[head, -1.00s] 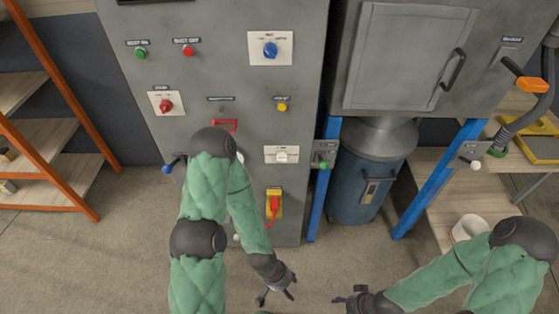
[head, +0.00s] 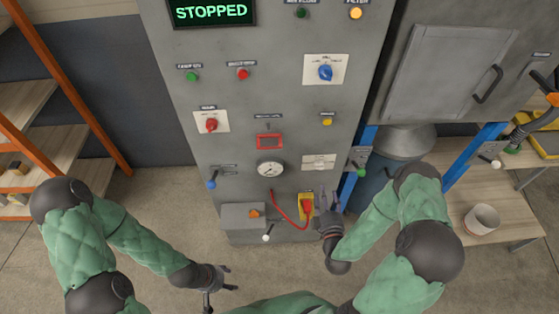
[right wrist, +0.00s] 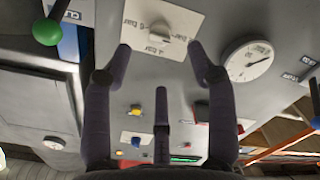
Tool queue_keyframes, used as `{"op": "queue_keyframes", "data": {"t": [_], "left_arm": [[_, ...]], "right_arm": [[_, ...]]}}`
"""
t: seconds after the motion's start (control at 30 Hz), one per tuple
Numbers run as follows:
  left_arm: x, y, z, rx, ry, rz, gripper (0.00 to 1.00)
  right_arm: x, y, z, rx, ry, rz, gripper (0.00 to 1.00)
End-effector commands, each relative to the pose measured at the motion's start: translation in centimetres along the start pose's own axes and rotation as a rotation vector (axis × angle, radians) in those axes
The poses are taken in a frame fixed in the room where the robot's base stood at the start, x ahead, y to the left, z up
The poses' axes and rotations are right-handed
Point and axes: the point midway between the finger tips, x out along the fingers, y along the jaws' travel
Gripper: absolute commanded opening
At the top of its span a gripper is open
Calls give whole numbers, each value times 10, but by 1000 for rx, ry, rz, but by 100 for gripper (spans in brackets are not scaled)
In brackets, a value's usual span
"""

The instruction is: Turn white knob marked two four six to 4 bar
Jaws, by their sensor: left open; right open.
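The white knob (head: 319,163) sits on a white plate on the grey cabinet, right of a round gauge (head: 270,169). In the right wrist view the knob (right wrist: 159,33) is near the top, its plate's bar markings upside down; I cannot tell which mark it points to. My right gripper (head: 329,198) is open and empty, just below the plate in the head view. Its fingers (right wrist: 160,50) stand apart either side of the knob's line in the right wrist view, not visibly touching it. My left gripper (head: 222,281) is open and empty, low and left of the cabinet.
A yellow-and-red switch (head: 306,206) and a red cable (head: 285,211) are close to my right gripper. A green-knobbed lever (head: 361,172) stands right of the plate. A grey box (head: 243,216) juts out at lower left. The display (head: 212,12) reads STOPPED.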

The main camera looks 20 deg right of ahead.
Motion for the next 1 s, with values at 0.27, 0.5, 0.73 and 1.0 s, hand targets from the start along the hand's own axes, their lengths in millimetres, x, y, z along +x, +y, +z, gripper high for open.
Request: {"op": "queue_keyframes", "data": {"t": [0.27,0.5,0.73,1.0], "left_arm": [[-1,1,1,2,-2,0,56],[2,0,1,1,-2,0,56],[6,-2,0,1,-1,0,56],[7,-2,0,1,-1,0,56]], "right_arm": [[9,13,-2,-44,15,54,58],[50,14,-3,-42,16,52,58],[85,15,-3,-40,14,51,58],[104,17,-3,-39,12,50,58]]}}
